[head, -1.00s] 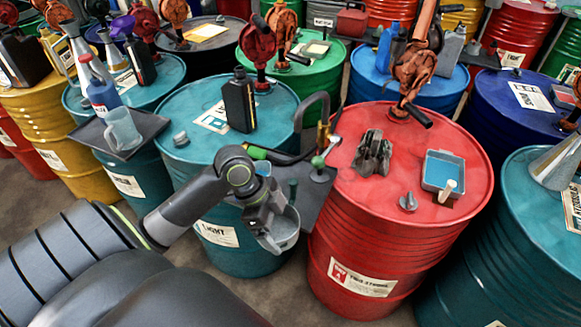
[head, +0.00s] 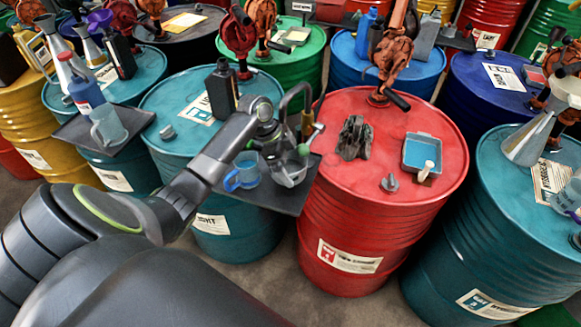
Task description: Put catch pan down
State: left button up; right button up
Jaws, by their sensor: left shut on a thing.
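The catch pan (head: 291,176) is a grey metal bowl-shaped vessel, partly hidden by my left gripper. My left gripper (head: 274,150) is shut on it from above and to the left. The pan is at the dark side tray (head: 268,199), which sits between the teal drum (head: 155,90) and the red drum (head: 400,205). I cannot tell whether its bottom touches the tray or hovers just above it. My right gripper is not in view.
A blue mug (head: 243,172) stands on the tray just left of the pan. A dark curved spout (head: 297,90) with a green-knobbed tap rises behind it. A black bottle (head: 222,90) stands on the teal drum. The tray's front right part is bare.

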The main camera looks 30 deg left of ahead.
aim_at(290, 169)
pick_arm(q)
jog(key=shift+w+a+r, duration=0.1)
jog(key=shift+w+a, duration=0.05)
jog(key=shift+w, duration=0.4)
notch_tip(290, 169, down, 3)
jog(key=shift+s+r+p, duration=0.15)
jog(key=shift+r+p, duration=0.05)
jog(key=shift+p, duration=0.55)
jog(key=shift+f, duration=0.55)
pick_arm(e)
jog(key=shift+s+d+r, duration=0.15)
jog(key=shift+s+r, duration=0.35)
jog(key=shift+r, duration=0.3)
pick_arm(q)
jog(key=o, duration=0.9)
jog(key=shift+f, duration=0.1)
